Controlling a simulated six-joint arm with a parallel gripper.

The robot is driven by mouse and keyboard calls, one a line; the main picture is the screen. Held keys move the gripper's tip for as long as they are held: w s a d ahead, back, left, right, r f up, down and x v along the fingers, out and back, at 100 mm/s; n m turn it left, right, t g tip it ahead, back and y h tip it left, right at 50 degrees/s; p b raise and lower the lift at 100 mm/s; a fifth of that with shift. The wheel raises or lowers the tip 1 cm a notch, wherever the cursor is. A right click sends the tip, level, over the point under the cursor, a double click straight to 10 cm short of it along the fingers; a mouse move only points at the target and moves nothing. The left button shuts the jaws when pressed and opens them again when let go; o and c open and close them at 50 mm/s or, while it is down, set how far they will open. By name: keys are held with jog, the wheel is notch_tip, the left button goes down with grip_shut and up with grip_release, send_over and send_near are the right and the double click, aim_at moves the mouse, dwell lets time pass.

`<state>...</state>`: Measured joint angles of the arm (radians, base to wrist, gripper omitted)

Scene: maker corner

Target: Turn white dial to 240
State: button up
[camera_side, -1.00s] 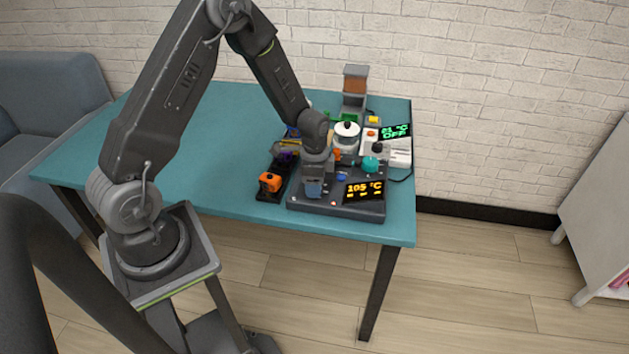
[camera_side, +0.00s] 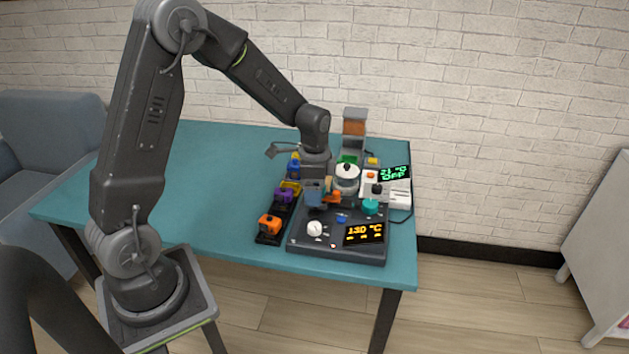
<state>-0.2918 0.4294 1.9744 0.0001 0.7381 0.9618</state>
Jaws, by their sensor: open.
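The white dial (camera_side: 315,229) sits at the front left of a dark control box (camera_side: 340,257) on the teal table. Orange digits on the box's display (camera_side: 364,234) read 130 °C.
A blue knob (camera_side: 341,218), an orange part (camera_side: 334,196) and a teal knob (camera_side: 370,207) crowd the box. A rack with an orange block (camera_side: 269,223) stands left. A white device (camera_side: 397,185) stands behind right. The left table is clear.

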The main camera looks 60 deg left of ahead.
jog(key=shift+r, duration=1.15)
jog(key=s+d+r+n+t, duration=0.2)
jog(key=s+d+r, duration=0.2)
jog(key=r, duration=0.2)
jog(key=s+d+r+n+t, duration=0.1)
jog(key=s+d+r+n, duration=0.1)
jog(key=s+d+r, duration=0.3)
jog(key=s+d+r+n+t, duration=0.2)
jog(key=s+r, duration=0.3)
jog(key=s, duration=0.5)
jog(key=shift+d+n+t, duration=0.3)
jog(key=shift+n, duration=0.5)
